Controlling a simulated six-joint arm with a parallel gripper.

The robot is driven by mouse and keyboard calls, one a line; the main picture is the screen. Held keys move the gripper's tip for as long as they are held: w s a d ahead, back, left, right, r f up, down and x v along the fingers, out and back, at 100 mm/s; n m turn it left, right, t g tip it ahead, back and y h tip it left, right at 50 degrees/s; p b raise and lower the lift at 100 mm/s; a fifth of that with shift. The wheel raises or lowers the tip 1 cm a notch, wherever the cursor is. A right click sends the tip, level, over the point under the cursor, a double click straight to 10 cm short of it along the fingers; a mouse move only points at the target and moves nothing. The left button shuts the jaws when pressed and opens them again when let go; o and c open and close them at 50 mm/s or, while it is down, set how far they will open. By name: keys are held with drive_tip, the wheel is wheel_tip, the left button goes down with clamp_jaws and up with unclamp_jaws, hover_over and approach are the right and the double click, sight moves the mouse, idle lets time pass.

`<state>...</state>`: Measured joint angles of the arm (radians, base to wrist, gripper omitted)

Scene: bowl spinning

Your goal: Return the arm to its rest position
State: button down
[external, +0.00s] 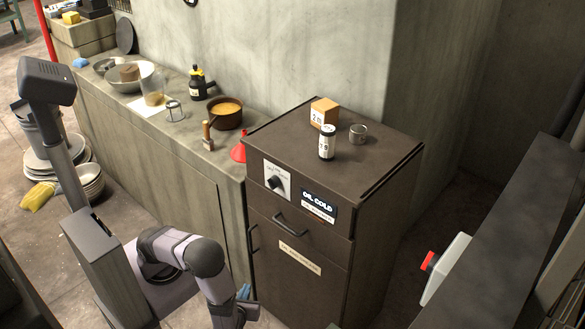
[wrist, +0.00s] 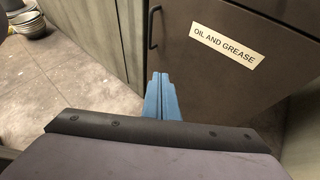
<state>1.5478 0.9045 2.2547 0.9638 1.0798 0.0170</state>
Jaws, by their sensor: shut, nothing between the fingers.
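My gripper (wrist: 162,97) shows in the wrist view as two blue fingers pressed together, with nothing between them. It points toward the lower front of the brown cabinet (wrist: 220,85), left of the "OIL AND GREASE" label. In the external view my arm is folded low at the bottom left, in front of the cabinet (external: 335,262). A little blue of my gripper (external: 245,291) shows there beside the cabinet's lower left edge. I cannot tell whether the fingertips touch the cabinet.
Stacked bowls (wrist: 28,24) stand on the floor at left; the floor between is clear.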

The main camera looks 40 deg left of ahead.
drive_tip(key=s+a+r+n+g+h, duration=0.15)
drive_tip(key=s+a+n+g, duration=0.25)
drive_tip(key=s+n+g, duration=0.9)
drive_tip(key=w+a+r+n+t+h, duration=0.25)
drive_tip(key=w+a+r+n, duration=0.25)
drive_tip(key=w+n, duration=0.3)
drive_tip(key=w+a+r+n+t+h, duration=0.1)
drive_tip(key=w+a+r+n+h, duration=0.25)
drive_tip(key=w+a+n, duration=0.4)
wheel_tip(320, 180, up, 18)
drive_tip(key=w+d+p, duration=0.1)
drive_tip(key=p, duration=1.6)
drive_tip(key=shift+d, duration=0.15)
